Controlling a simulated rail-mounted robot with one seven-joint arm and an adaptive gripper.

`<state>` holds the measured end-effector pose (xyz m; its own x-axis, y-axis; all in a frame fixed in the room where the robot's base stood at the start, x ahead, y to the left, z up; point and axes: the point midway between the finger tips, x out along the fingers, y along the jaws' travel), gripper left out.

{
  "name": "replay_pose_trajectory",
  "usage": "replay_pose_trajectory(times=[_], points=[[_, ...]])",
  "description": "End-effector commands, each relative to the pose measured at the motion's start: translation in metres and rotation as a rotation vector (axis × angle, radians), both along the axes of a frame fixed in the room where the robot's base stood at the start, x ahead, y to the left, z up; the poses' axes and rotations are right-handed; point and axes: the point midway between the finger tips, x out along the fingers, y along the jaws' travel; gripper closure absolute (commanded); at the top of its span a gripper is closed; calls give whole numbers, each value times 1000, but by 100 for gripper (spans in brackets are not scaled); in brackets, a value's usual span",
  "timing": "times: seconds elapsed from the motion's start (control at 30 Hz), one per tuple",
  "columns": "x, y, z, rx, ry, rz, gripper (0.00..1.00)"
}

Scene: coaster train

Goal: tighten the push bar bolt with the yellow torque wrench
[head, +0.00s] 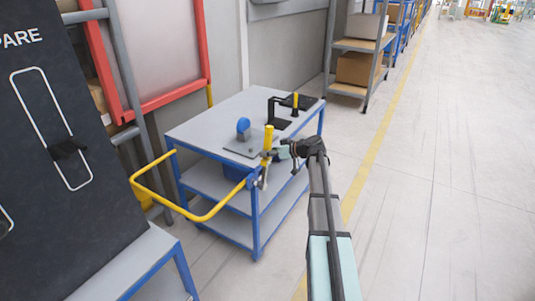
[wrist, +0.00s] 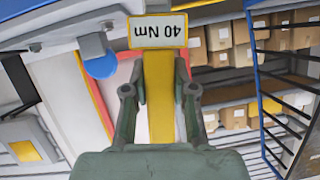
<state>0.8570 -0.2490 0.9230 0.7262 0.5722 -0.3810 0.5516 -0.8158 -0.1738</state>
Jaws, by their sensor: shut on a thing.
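My gripper (head: 273,155) is shut on the yellow torque wrench (head: 268,138) at the near right corner of the cart. The wrench stands about upright, with its grey lower end (head: 263,180) close to the corner post. In the wrist view the yellow handle (wrist: 160,105) lies between my two fingers (wrist: 163,82), with a "40 Nm" label (wrist: 158,31) upside down. The yellow push bar (head: 205,216) juts out from the cart's near end, its right end meeting a blue bracket (head: 252,182). I cannot make out the bolt or whether the wrench touches it.
The blue and grey cart (head: 215,131) carries a blue round-topped part (head: 243,125) and a black holder (head: 279,122) with another yellow-handled item (head: 295,101). A dark "SPARE" panel (head: 75,160) stands at left. Shelves with boxes (head: 357,68) are behind. The floor at right is clear.

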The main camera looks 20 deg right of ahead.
Motion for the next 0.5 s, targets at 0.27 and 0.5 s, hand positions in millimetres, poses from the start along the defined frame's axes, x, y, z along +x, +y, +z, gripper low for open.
replay_pose_trajectory(times=[0.27, 0.5], points=[[3, 2, 2, 2, -3, -1, 100], [4, 3, 2, 3, -3, -1, 100]])
